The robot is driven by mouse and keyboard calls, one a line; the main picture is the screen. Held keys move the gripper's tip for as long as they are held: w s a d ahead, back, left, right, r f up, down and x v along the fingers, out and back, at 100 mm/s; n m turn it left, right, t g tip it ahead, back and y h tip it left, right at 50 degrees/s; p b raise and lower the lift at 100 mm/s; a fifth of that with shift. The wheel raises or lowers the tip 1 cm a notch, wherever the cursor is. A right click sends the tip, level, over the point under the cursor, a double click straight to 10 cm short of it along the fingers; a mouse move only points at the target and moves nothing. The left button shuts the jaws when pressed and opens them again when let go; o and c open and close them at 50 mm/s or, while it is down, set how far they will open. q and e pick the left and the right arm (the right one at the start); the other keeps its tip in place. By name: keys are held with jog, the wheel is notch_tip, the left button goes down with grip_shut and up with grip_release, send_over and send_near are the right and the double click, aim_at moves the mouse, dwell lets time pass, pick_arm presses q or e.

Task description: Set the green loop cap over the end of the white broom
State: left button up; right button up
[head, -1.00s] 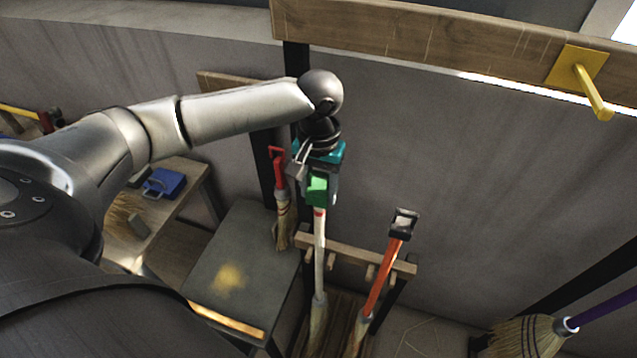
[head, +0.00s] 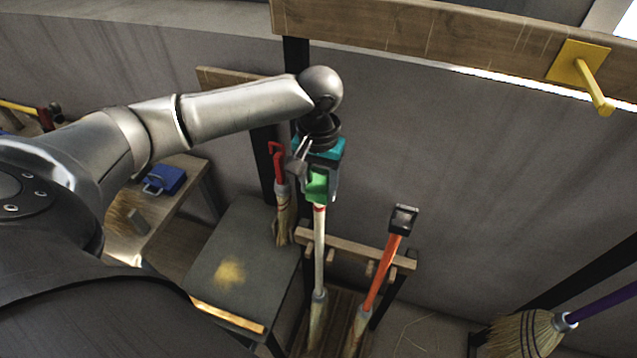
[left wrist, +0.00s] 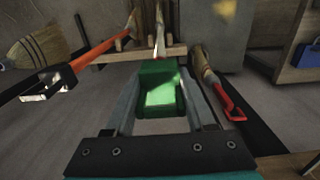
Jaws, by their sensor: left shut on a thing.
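The white broom (head: 319,255) stands upright in a wooden rack, its bristles down. The green loop cap (head: 318,186) is at the top of the white handle, above a red band. My left gripper (head: 320,180) is shut on the green cap and points down at the handle's end. In the left wrist view the green cap (left wrist: 160,88) sits between the two fingers, with the white broom (left wrist: 160,40) right beyond it. Whether the cap is fully seated on the handle or only touching it I cannot tell. My right gripper is not in view.
An orange broom with a black cap (head: 404,218) stands to the right in the wooden rack (head: 345,245). A red-capped broom (head: 279,165) is close on the left. A dark table (head: 240,262) is left of the rack. A yellow peg (head: 592,92) juts from the beam.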

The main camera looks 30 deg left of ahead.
aim_at(318, 171)
pick_arm(q)
jog(key=shift+f+b, duration=0.45)
jog(key=shift+f, duration=1.05)
jog(key=o, duration=1.4)
jog(key=shift+r, duration=0.1)
jog(key=shift+r+p, duration=0.5)
jog(key=shift+r, duration=2.95)
